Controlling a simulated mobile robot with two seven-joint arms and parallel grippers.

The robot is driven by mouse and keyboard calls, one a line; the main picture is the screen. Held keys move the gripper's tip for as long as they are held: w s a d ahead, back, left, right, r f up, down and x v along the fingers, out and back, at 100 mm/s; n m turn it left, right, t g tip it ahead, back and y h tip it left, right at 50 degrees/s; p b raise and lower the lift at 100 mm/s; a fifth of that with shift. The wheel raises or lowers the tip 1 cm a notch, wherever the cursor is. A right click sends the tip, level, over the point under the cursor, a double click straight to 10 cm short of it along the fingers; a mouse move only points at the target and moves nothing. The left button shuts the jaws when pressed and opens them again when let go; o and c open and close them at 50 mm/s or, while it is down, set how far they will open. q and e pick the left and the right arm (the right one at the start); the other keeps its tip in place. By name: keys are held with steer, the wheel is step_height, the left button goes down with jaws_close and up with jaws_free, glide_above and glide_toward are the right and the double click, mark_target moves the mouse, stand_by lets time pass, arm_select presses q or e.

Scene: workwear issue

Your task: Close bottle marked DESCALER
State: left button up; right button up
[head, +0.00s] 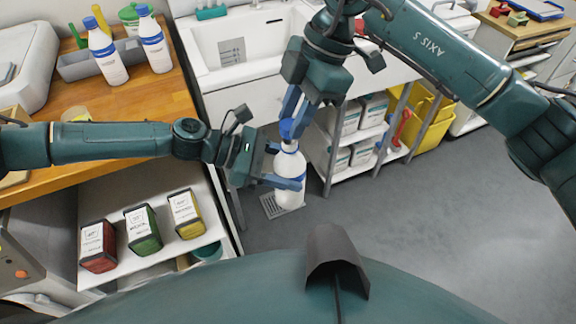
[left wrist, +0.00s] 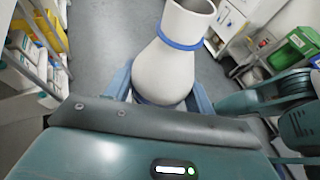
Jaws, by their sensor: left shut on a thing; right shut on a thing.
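A white bottle (head: 290,192) is held upright in front of the sink, above the floor. My left gripper (head: 283,166) is shut around its body from the left. In the left wrist view the bottle's white body (left wrist: 165,72) sits between my blue fingers, with a blue ring around a narrower part. My right gripper (head: 291,118) reaches down from above and is shut on a blue cap (head: 287,130) at the bottle's mouth. I cannot tell whether the cap is seated. No lettering on the held bottle can be read.
Two similar blue-capped bottles (head: 107,54) stand on the wooden counter (head: 145,103) at the left. Red, green and yellow tins (head: 143,229) stand on a shelf below. The sink (head: 232,50) is behind, with a rack (head: 345,150) at its right. The grey floor (head: 400,220) at right is clear.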

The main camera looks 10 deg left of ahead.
steer(key=shift+f, duration=0.1)
stand_by(0.7)
steer(key=shift+f, duration=0.85)
steer(key=shift+f, duration=0.5)
steer(key=m, duration=0.2)
steer(key=m+t, duration=0.1)
steer(key=m, duration=0.1)
steer(key=m+t, duration=0.1)
steer(key=m, duration=0.1)
steer(key=shift+s+d+m+y, duration=0.1)
steer(key=shift+s+m+y, duration=0.15)
steer(key=shift+m+y, duration=0.15)
steer(key=o, duration=0.9)
steer(key=shift+o, duration=0.2)
